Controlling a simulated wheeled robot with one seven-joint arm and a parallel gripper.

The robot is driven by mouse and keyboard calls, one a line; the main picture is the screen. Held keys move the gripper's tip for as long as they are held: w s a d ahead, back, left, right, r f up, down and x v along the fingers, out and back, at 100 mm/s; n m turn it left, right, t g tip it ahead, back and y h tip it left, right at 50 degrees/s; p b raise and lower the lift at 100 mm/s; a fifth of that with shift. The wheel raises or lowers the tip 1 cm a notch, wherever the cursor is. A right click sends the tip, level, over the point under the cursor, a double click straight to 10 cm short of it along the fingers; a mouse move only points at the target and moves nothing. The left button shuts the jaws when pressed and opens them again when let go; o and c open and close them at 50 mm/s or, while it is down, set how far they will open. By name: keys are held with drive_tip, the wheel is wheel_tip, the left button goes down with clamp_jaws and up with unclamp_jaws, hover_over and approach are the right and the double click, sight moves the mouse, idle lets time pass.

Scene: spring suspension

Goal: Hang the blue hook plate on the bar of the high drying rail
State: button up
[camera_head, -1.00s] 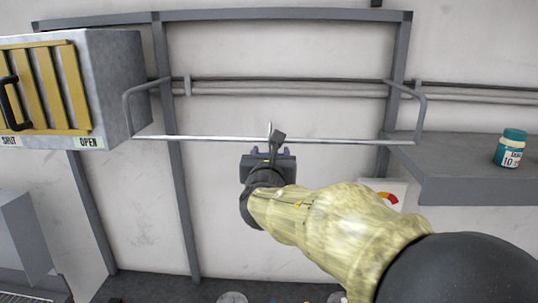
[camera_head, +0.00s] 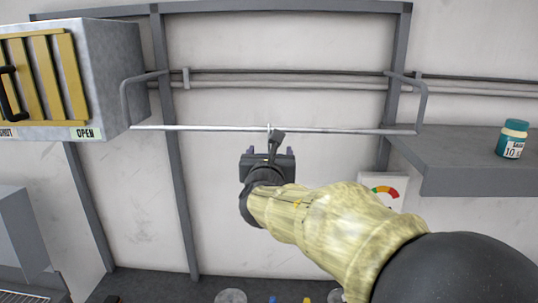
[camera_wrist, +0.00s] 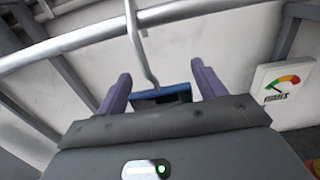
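The blue hook plate (camera_wrist: 176,91) lies between the two purple fingers of my gripper (camera_wrist: 162,84) in the wrist view, spanning the gap. Its pale metal hook (camera_wrist: 136,45) rises from it and crosses the bar (camera_wrist: 85,40); the hook's top is cut off. In the head view the bar (camera_head: 330,131) of the drying rail runs level across the wall. My gripper (camera_head: 268,152) is just below its middle, and the small hook tip (camera_head: 269,127) shows at bar height. The plate is hidden there. I cannot tell whether the hook rests on the bar.
A grey cabinet (camera_head: 110,70) with a yellow slatted front is at the left end of the bar. A grey shelf (camera_head: 470,180) with a teal jar (camera_head: 513,139) is at the right. A gauge sign (camera_head: 383,195) hangs behind my arm. The wall around the gripper is clear.

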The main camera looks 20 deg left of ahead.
drive_tip(key=shift+o, duration=0.7)
drive_tip(key=shift+s, duration=0.1)
drive_tip(key=shift+s, duration=0.1)
drive_tip(key=shift+s+d+f+b, duration=0.1)
drive_tip(key=shift+s+b, duration=0.2)
drive_tip(key=shift+b, duration=0.05)
drive_tip(key=b+v, duration=0.6)
drive_tip(key=v, duration=1)
drive_tip(key=shift+s+d, duration=0.2)
drive_tip(key=shift+s, duration=0.1)
